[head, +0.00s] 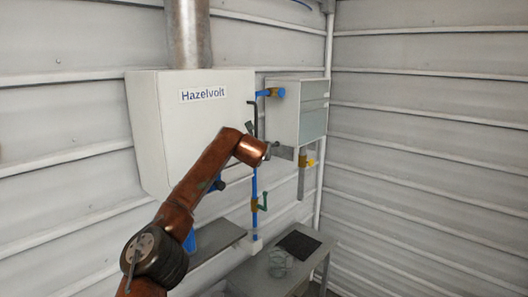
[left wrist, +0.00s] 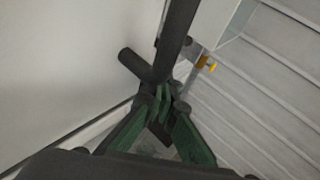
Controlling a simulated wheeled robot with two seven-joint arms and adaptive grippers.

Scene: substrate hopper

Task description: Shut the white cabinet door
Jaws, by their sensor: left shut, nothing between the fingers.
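The white cabinet (head: 282,108) hangs on the wall to the right of the hopper. Its pale left panel faces me, and a grey-green face (head: 313,118) with a cross line shows on its right. I cannot tell which panel is the door or how far it is open. My left gripper (head: 290,154) is at the cabinet's lower left edge, in front of it; I cannot tell whether they touch. In the left wrist view its green fingers (left wrist: 164,98) are shut and empty, close to a dark bar (left wrist: 176,35). My right gripper is not in view.
The white Hazelvolt hopper (head: 210,115) stands left of the cabinet, behind my left arm. Blue pipes and a green-handled valve (head: 263,202) run between them. A yellow tap (head: 306,161) is below the cabinet. A grey table (head: 262,270) is low down. Open space lies to the right.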

